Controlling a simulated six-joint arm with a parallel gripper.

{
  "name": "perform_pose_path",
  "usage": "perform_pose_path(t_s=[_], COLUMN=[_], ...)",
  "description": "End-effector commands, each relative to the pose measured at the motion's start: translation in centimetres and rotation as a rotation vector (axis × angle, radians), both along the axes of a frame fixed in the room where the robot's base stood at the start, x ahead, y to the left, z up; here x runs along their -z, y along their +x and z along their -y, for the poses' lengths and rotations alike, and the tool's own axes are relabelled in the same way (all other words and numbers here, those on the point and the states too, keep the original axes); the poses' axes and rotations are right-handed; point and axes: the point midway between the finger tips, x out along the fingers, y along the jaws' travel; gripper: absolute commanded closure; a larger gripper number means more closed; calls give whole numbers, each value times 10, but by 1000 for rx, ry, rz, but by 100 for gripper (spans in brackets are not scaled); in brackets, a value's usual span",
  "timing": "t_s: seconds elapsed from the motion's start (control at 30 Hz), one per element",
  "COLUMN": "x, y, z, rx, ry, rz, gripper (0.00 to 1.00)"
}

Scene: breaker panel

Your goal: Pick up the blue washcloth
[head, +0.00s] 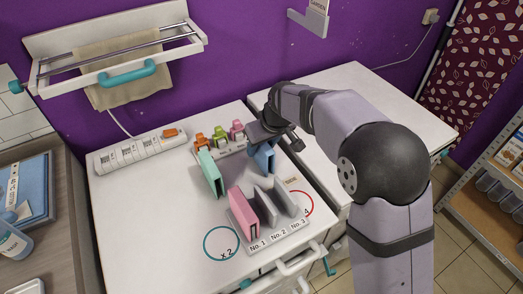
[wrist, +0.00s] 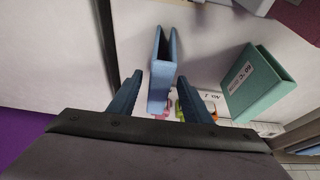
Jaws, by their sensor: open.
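A flat blue folded thing (head: 30,190) lies on the counter at the far left in the head view; it may be the washcloth, but I cannot tell its material. My gripper (wrist: 160,88) is open, far to the right of it, over the white cabinet top. A blue binder (head: 263,158) stands upright under my gripper in the head view. In the wrist view the blue binder (wrist: 162,62) shows between my two fingers. I cannot tell whether the fingers touch it.
A mint-green binder (head: 210,173) stands left of the blue one. A pink binder (head: 243,213) stands in a grey numbered rack (head: 267,240). Several coloured clips (head: 218,136) and a power strip (head: 140,151) are behind. A beige towel (head: 120,90) hangs on the wall rack.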

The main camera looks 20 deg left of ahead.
Motion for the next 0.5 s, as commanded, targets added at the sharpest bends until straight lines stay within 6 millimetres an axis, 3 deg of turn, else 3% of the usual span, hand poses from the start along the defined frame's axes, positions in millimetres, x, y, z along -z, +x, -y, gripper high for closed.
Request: perform_pose_path(t_s=[0.23,0.5], x=[7,36], y=[2,11], z=[-2,-9], rx=[0,-1], ry=[-1,-1], rz=[-1,0], gripper=[55,55])
